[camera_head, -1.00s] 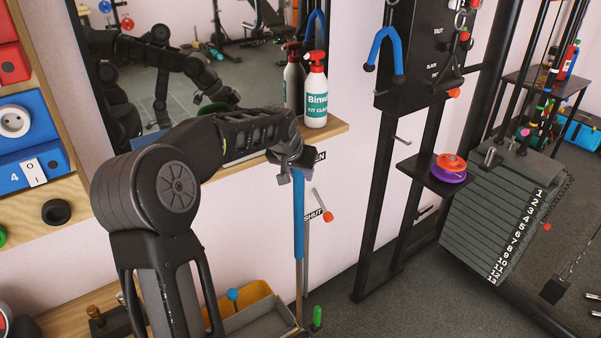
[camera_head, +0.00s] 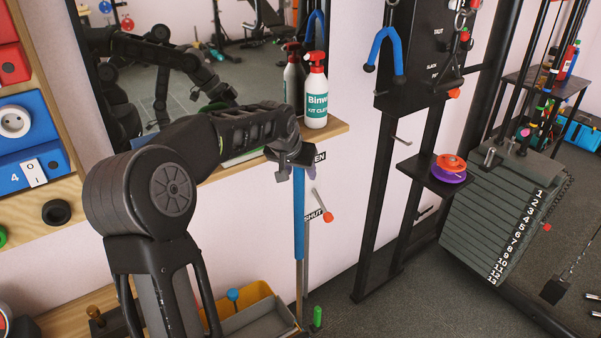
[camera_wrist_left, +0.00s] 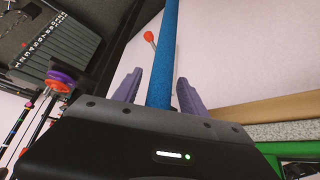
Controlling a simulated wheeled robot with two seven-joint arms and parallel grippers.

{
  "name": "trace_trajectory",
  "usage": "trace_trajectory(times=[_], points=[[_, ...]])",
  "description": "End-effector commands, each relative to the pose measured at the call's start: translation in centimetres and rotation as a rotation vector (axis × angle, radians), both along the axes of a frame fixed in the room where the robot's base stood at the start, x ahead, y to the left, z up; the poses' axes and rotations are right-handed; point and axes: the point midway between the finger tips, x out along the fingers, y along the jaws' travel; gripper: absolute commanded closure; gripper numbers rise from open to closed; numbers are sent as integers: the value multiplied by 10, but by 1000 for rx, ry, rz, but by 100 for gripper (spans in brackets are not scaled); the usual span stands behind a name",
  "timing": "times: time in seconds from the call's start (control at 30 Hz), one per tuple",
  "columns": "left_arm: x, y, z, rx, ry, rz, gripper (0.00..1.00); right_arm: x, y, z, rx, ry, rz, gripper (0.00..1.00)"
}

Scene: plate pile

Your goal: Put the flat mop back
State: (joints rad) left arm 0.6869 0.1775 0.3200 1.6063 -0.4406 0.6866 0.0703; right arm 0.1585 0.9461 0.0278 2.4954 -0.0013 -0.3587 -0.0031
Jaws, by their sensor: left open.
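The flat mop's blue handle (camera_head: 299,222) stands upright against the white wall below the shelf. Its lower end runs down towards the grey tray, and I cannot make out the mop head. My left gripper (camera_head: 292,172) is at the top of the handle, just below the shelf edge. In the left wrist view the blue handle (camera_wrist_left: 162,50) passes between the two purple fingers of my left gripper (camera_wrist_left: 158,78). The fingers are apart, with gaps on both sides of the handle. My right gripper is not in view.
A spray bottle (camera_head: 316,95) stands on the wooden shelf (camera_head: 335,127) in front of a mirror. A red-knobbed lever (camera_head: 326,215) is close right of the handle. A yellow bin (camera_head: 258,291) and grey tray (camera_head: 262,318) lie below. A black rack (camera_head: 378,205) stands to the right.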

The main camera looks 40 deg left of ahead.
Motion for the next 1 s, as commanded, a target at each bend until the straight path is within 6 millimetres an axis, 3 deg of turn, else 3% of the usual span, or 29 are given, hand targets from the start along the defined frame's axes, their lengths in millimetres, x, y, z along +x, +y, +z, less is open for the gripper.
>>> trace_trajectory(times=[0.3, 0.5, 1.0], points=[[-33, -10, 56, 3, -3, 1, 50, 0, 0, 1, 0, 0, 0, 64], [-49, -16, 81, 2, -1, 0, 50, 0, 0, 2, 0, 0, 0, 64], [-54, -18, 88, 1, 0, -1, 50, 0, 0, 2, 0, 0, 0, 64]])
